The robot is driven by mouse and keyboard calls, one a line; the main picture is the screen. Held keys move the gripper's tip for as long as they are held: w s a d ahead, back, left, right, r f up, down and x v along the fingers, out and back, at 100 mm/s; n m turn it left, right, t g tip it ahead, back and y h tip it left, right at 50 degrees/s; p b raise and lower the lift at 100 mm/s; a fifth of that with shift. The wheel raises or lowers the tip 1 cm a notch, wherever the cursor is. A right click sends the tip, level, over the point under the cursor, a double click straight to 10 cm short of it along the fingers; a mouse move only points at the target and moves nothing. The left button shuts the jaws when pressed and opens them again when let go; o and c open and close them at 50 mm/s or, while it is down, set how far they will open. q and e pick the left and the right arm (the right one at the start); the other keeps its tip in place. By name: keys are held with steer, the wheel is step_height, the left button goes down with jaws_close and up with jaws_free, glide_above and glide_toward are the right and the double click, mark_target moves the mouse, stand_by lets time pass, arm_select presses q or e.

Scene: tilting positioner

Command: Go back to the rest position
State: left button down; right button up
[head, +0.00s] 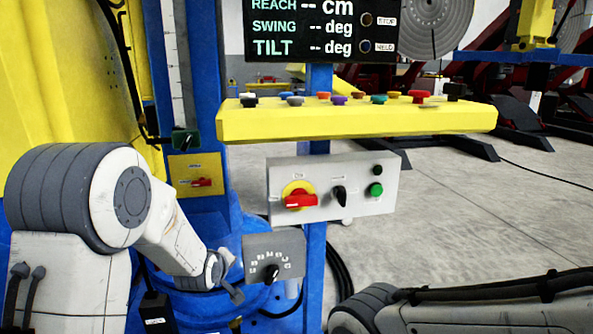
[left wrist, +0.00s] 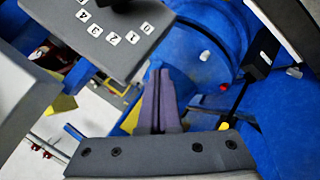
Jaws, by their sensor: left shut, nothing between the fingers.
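My left gripper (head: 236,294) is low in the head view, at the end of the arm from the left, just left of and below a grey selector box (head: 290,243) with a black knob. In the left wrist view the fingers (left wrist: 158,98) are together with nothing between them. The numbered face of the selector box (left wrist: 128,50) is close beside them at upper left; the fingers look apart from its knob, though the exact gap cannot be told. My right arm crosses the bottom right of the head view; its gripper is out of view.
Above the selector box are a grey panel (head: 329,206) with a red rotary switch, black selector and green button, and a yellow shelf (head: 350,123) with several coloured buttons. A display (head: 320,48) hangs above. Blue posts and a yellow machine stand left.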

arm_select(q)
steer(key=s+d+r+m+g+h, duration=0.1)
steer(key=s+d+m+g+h, duration=0.3)
steer(key=s+d, duration=0.6)
steer(key=s+d+r+m+g+y, duration=0.1)
steer(key=s+d+m+g+y, duration=0.15)
steer(key=s+m, duration=0.75)
steer(key=s+d+r+m+g+y, duration=0.1)
steer(key=s+m+g, duration=0.25)
steer(key=s, duration=1.45)
step_height(320, 180, up, 38)
steer(key=p, duration=3.7)
steer(key=shift+s+a+f+g+p, duration=0.2)
steer(key=shift+s+a+g+p, duration=0.1)
steer(key=shift+s+a+g, duration=0.15)
